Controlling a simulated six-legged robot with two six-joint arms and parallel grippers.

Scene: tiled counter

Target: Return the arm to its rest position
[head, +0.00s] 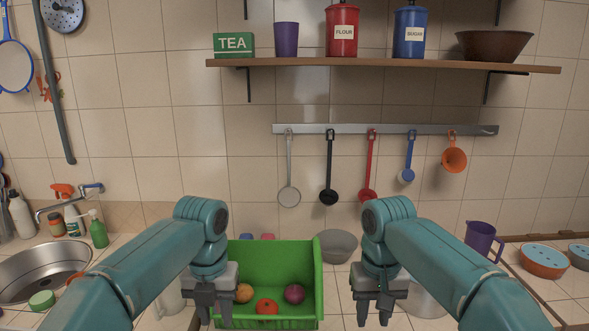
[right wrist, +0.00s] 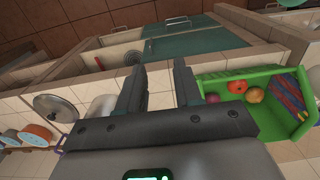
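Both teal arms reach forward over the counter in the head view, with the grippers pointing down. My left gripper (head: 214,308) hangs in front of the left side of the green crate (head: 320,270) and hides part of it. Its fingers are apart, with nothing seen between them. My right gripper (head: 374,308) hangs to the right of the crate. In the right wrist view my right gripper (right wrist: 159,92) has its two fingers well apart and empty. The crate (right wrist: 222,82) lies to the right of the fingers there.
The crate holds a red tomato (head: 267,307), a purple onion (head: 294,293) and a yellowish-brown round item (head: 244,293). A grey bowl (head: 337,246) stands behind, and a purple jug (head: 481,240) stands at right. The sink (head: 30,270) is at left. Utensils hang on the wall.

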